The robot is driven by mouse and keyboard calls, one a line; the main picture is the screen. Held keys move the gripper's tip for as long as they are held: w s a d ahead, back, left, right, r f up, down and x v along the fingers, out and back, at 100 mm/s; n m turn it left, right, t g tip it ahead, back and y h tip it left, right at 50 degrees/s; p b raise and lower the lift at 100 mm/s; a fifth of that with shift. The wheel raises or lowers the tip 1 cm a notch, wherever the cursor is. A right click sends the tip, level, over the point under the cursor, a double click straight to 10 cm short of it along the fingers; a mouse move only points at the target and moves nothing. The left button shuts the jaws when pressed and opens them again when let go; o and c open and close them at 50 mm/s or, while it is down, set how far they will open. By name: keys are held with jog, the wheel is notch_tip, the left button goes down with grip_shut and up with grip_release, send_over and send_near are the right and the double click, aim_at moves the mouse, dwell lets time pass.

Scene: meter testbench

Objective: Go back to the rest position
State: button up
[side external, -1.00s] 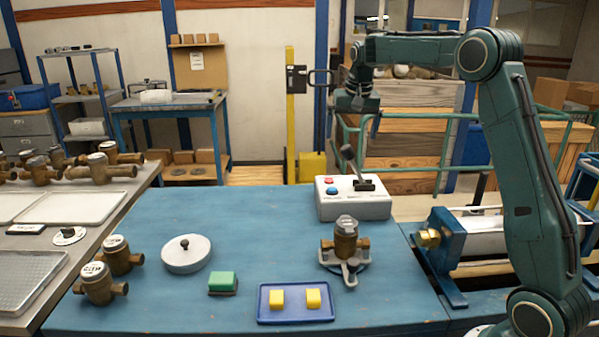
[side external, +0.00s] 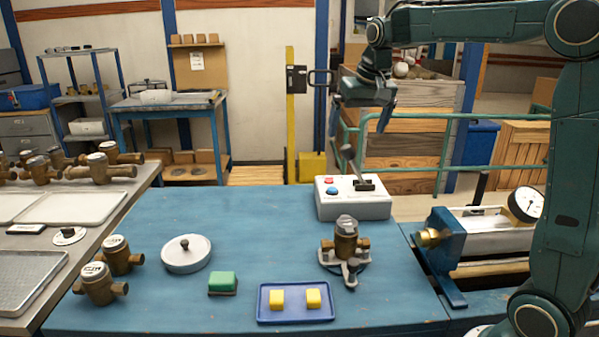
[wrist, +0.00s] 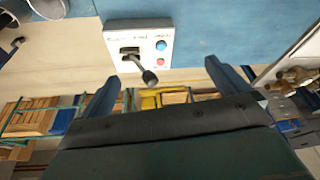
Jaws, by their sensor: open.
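My gripper (side external: 362,118) is raised in the air above and behind the control box, clear of the blue table. It is open and empty; in the wrist view its two dark fingers (wrist: 160,88) stand wide apart with nothing between them. The white control box (side external: 353,198) with a lever, a red button and a blue button stands at the table's back edge. It also shows in the wrist view (wrist: 141,46), beyond the fingertips. No object touches my gripper.
A brass meter (side external: 346,238) sits in a holder on the blue table (side external: 210,315). A blue tray (side external: 295,316) holds two yellow blocks. A green block (side external: 222,283), a round lidded dish (side external: 186,255) and two meters (side external: 98,284) stand left. A gauge (side external: 525,205) is at right.

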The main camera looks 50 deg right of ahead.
jog(key=s+a+f+n, duration=0.2)
jog(key=s+a, duration=0.2)
jog(key=s, duration=0.4)
jog(key=s+a+f+n+t+y, duration=0.1)
jog(key=s+a+f+n, duration=0.1)
jog(key=s+a, duration=0.3)
jog(key=s+a+f+n+t, duration=0.1)
jog(key=s+a, duration=0.4)
jog(key=s, duration=0.6)
jog(key=shift+s+f+n+y, duration=0.25)
jog(key=shift+f+n+y, duration=0.05)
jog(key=shift+f+n, duration=0.35)
